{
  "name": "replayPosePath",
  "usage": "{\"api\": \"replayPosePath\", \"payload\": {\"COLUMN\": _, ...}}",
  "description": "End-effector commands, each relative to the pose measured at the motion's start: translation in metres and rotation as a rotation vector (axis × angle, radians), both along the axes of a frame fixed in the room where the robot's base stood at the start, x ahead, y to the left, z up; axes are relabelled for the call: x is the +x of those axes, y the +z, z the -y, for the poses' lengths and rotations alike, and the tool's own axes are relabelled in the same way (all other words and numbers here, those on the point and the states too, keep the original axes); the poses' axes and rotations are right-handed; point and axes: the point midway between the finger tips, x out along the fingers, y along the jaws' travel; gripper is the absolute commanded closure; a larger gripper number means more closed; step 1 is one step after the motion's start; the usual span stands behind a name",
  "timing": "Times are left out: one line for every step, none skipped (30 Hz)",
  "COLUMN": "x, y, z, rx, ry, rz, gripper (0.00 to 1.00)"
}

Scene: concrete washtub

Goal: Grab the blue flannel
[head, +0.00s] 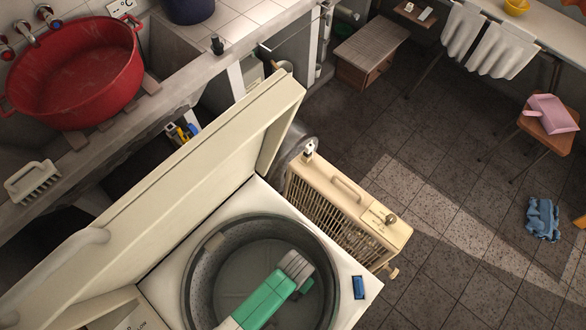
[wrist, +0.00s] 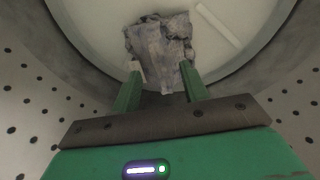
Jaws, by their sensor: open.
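A crumpled dull grey-blue cloth (wrist: 160,35) lies on the pale floor of the round drum in the wrist view. It could be the blue flannel. My gripper (wrist: 162,72) is open, its two green fingers on either side of the cloth's near part. I cannot tell whether they touch it. In the head view my green and grey gripper (head: 296,268) reaches down into the drum (head: 205,265), and the cloth is hidden there. A clearly blue, crumpled cloth (head: 542,218) lies on the floor at the far right, well away from my gripper.
The drum's perforated wall (wrist: 35,105) surrounds my gripper. A pale strip (wrist: 217,24) lies beside the cloth. The raised lid (head: 190,195) stands behind the opening. A small blue object (head: 359,287) sits on the white top. A cream heater (head: 345,210) stands close behind.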

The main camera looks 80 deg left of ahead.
Motion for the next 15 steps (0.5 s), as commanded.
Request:
{"api": "replayPosePath", "payload": {"x": -0.002, "y": -0.016, "z": -0.002, "rx": -0.001, "ry": 0.003, "rz": -0.001, "gripper": 0.56}}
{"api": "replayPosePath", "payload": {"x": -0.002, "y": -0.021, "z": -0.002, "rx": -0.001, "ry": 0.003, "rz": -0.002, "gripper": 0.56}}
{"api": "replayPosePath", "payload": {"x": -0.002, "y": -0.027, "z": -0.002, "rx": 0.0, "ry": 0.001, "rz": 0.0, "gripper": 0.56}}
{"api": "replayPosePath", "payload": {"x": -0.001, "y": -0.03, "z": -0.002, "rx": 0.001, "ry": 0.001, "rz": 0.001, "gripper": 0.56}}
{"api": "replayPosePath", "payload": {"x": -0.002, "y": -0.033, "z": -0.002, "rx": 0.0, "ry": 0.001, "rz": 0.0, "gripper": 0.56}}
{"api": "replayPosePath", "payload": {"x": -0.002, "y": -0.035, "z": -0.002, "rx": 0.0, "ry": 0.001, "rz": 0.0, "gripper": 0.56}}
{"api": "replayPosePath", "payload": {"x": -0.002, "y": -0.036, "z": -0.002, "rx": 0.0, "ry": 0.001, "rz": 0.0, "gripper": 0.56}}
{"api": "replayPosePath", "payload": {"x": -0.002, "y": -0.036, "z": -0.002, "rx": 0.001, "ry": 0.001, "rz": 0.001, "gripper": 0.56}}
{"api": "replayPosePath", "payload": {"x": -0.002, "y": -0.036, "z": -0.002, "rx": 0.001, "ry": 0.001, "rz": 0.001, "gripper": 0.56}}
{"api": "replayPosePath", "payload": {"x": -0.002, "y": -0.036, "z": -0.002, "rx": 0.001, "ry": 0.001, "rz": 0.001, "gripper": 0.56}}
{"api": "replayPosePath", "payload": {"x": -0.002, "y": -0.036, "z": -0.002, "rx": 0.001, "ry": 0.001, "rz": 0.001, "gripper": 0.56}}
{"api": "replayPosePath", "payload": {"x": -0.002, "y": -0.035, "z": -0.002, "rx": 0.001, "ry": 0.001, "rz": 0.001, "gripper": 0.56}}
{"api": "replayPosePath", "payload": {"x": -0.001, "y": -0.035, "z": -0.002, "rx": 0.001, "ry": 0.001, "rz": 0.001, "gripper": 0.56}}
{"api": "replayPosePath", "payload": {"x": -0.002, "y": -0.035, "z": -0.002, "rx": 0.001, "ry": 0.001, "rz": 0.001, "gripper": 0.6}}
{"api": "replayPosePath", "payload": {"x": -0.001, "y": -0.035, "z": -0.002, "rx": 0.001, "ry": 0.001, "rz": 0.001, "gripper": 0.67}}
